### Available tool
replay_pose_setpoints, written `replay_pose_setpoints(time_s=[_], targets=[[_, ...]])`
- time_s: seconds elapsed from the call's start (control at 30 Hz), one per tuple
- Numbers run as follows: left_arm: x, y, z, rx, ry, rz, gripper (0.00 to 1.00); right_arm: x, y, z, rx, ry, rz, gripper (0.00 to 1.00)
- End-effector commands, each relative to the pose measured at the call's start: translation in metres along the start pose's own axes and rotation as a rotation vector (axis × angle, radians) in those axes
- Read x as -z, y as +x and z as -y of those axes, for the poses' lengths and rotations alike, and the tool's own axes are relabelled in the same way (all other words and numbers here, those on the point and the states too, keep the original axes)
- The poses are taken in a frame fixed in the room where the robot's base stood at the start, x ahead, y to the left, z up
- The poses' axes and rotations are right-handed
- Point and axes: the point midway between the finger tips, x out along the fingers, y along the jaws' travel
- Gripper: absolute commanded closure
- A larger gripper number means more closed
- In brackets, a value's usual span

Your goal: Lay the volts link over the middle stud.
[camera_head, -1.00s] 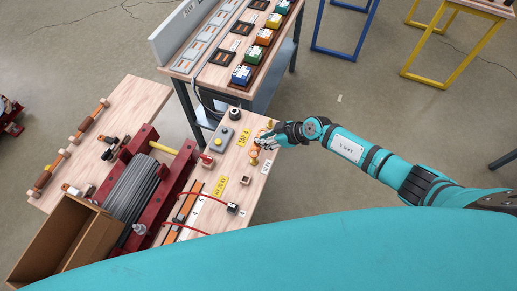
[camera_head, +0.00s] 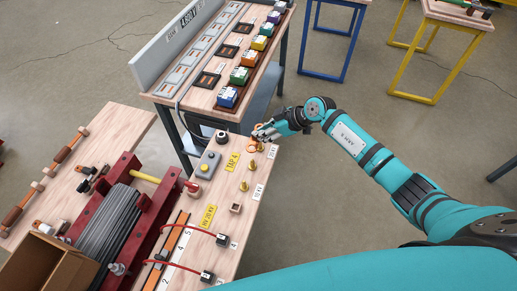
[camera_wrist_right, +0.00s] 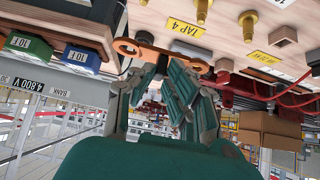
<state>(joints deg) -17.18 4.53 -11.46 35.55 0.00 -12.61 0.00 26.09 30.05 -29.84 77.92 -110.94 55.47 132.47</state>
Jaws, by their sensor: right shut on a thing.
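My right gripper (camera_head: 268,131) is shut on the orange link (camera_head: 256,127) at the far end of the bench. The wrist view shows the link (camera_wrist_right: 196,66) as a flat bar with ring ends, running across the fingers (camera_wrist_right: 160,72). Brass studs stand in a row on the bench: the middle one (camera_head: 251,164) and the near one (camera_head: 244,186) are bare. A far one, close below the gripper, is partly hidden. The wrist view shows two studs (camera_wrist_right: 203,12) beyond the link, apart from it. My left gripper is not in view.
A black knob (camera_head: 222,137) stands near the far edge. A red-framed cable drum (camera_head: 110,215) fills the left. Beyond stands a rack table (camera_head: 190,100) with coloured blocks.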

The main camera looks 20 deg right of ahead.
Motion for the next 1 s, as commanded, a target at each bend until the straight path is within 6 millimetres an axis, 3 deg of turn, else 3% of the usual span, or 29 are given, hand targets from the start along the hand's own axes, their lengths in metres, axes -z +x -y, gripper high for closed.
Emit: replay_pose_setpoints(time_s=[0.37, 0.57, 1.0], targets=[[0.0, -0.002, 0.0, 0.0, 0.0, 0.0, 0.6, 0.003, -0.003, -0.001, -0.001, 0.0, 0.0, 1.0], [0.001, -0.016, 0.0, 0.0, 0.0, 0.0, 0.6, 0.005, -0.005, -0.001, 0.001, 0.001, 0.0, 1.0], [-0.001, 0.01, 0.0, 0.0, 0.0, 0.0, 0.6, -0.03, 0.03, -0.001, 0.0, 0.0, 0.0, 1.0]])
